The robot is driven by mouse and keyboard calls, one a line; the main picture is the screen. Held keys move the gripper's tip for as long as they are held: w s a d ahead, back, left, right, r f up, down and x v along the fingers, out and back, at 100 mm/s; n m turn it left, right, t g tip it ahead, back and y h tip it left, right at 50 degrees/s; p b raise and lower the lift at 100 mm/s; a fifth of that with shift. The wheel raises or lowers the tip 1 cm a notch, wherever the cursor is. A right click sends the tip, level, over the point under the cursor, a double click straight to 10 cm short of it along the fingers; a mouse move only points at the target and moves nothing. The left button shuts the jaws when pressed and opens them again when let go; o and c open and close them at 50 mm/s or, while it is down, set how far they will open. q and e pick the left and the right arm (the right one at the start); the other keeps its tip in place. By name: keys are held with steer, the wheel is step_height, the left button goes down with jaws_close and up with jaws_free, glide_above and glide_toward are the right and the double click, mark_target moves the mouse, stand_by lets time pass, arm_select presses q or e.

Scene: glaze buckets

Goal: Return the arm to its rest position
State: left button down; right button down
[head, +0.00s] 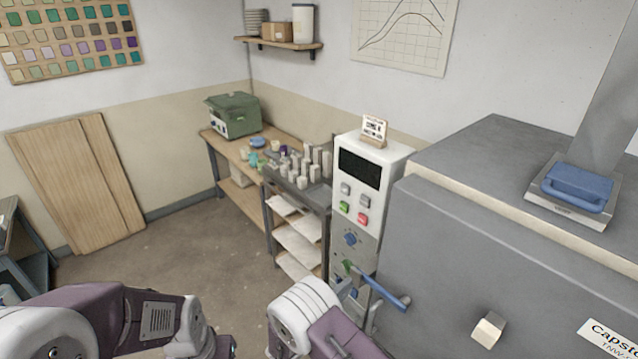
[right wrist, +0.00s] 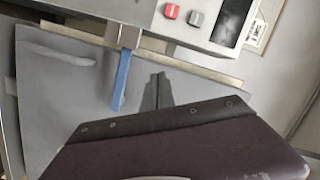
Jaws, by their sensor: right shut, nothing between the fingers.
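My right arm (head: 335,335), white and purple, reaches in from the bottom middle of the head view. Its gripper (head: 350,292) is small there, in front of the kiln's control column and close to the blue door handle (head: 388,294). In the right wrist view the dark gripper fingers (right wrist: 158,90) are shut and empty. They appear beside the blue handle (right wrist: 122,80), with a gap between them in the picture. My left arm (head: 150,318) is folded at the lower left of the head view; its gripper does not show.
The grey kiln (head: 480,235) fills the right side, with a blue-topped item (head: 577,187) on top. The white control panel (head: 368,185) stands beside it. A shelf cart (head: 300,235) and a workbench (head: 235,150) stand behind. Open floor (head: 180,250) lies to the left.

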steer(key=s+d+r+m+g+h+b, duration=0.1)
steer(key=d+r+m+g+b, duration=0.1)
steer(key=d, duration=0.3)
steer(key=d+r+m+g+h+b, duration=0.1)
steer(key=d+m+g+b, duration=0.1)
steer(key=d, duration=0.4)
steer(key=s+d+r+m+g+h+b, duration=0.1)
steer(key=d+r+m+g+b, duration=0.1)
steer(key=d+m, duration=0.4)
steer(key=shift+s+r+g+b, duration=0.35)
steer(key=shift+g+b, duration=0.15)
steer(key=shift+g, duration=0.2)
steer(key=s+d+f+m+g+y+b, duration=0.1)
steer(key=s+f+m+g+y+b, duration=0.2)
steer(key=s+m, duration=0.7)
steer(key=s+f+m+g+y+b, duration=0.2)
steer(key=s+f+m+g+y, duration=0.25)
steer(key=s+m, duration=0.45)
steer(key=a+f+m+t+y, duration=0.2)
steer(key=a+m, duration=0.4)
steer(key=m, duration=0.5)
steer(key=a+f+m+t+y, duration=0.1)
steer(key=a+m+y, duration=0.4)
steer(key=m, duration=0.6)
steer(key=shift+s+a+f+m+t+p, duration=0.3)
steer(key=shift+a+f+t, duration=0.1)
steer(key=shift+f, duration=0.5)
